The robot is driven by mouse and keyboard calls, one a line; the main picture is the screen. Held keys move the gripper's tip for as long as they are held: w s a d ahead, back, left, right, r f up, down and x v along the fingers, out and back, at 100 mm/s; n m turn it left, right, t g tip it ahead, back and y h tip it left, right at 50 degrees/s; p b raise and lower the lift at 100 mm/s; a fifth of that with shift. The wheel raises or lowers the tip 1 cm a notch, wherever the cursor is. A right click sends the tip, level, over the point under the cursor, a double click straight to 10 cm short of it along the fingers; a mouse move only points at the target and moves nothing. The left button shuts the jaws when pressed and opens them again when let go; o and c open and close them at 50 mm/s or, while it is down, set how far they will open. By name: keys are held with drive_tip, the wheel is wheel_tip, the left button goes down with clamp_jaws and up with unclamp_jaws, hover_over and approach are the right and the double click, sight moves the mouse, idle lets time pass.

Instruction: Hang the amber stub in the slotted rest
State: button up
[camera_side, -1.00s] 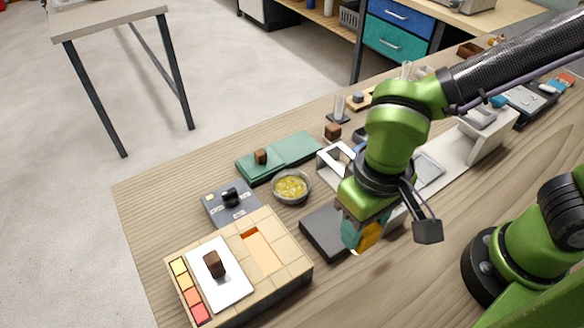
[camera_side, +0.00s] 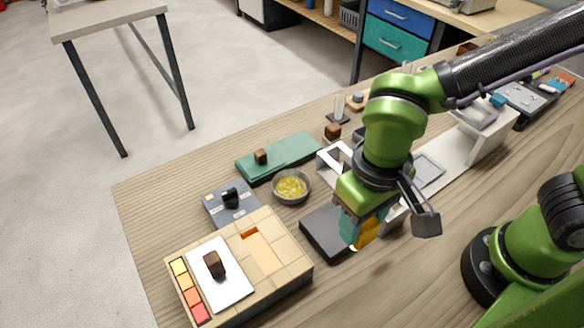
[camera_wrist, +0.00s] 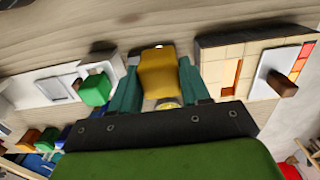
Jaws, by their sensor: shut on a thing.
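My gripper (camera_side: 358,230) has teal fingers and is shut on an amber block, which I take for the amber stub (camera_side: 368,231). The amber stub also shows between the fingers in the wrist view (camera_wrist: 158,75), with a small pale tip at its far end. In the side view it is held beside the right end of a dark grey slab (camera_side: 322,232); I cannot tell its exact height. A pale forked piece (camera_side: 331,156) stands behind my gripper and is partly hidden by it. It may be the slotted rest, but I cannot tell for sure.
A tiled tan block (camera_side: 285,246) with a white plate (camera_side: 232,290) and colour swatches is at the front left. A grey bowl of yellow bits (camera_side: 291,187), a green board (camera_side: 290,152) and a dark blue-grey box (camera_side: 222,212) lie behind. Bare wood is at the front right.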

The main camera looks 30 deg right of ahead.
drive_tip(key=w+d, duration=0.7)
drive_tip(key=w, duration=0.2)
drive_tip(key=w+d, duration=0.6)
drive_tip(key=w, duration=0.4)
drive_tip(key=shift+f, duration=2.6)
drive_tip(key=o, duration=1.2)
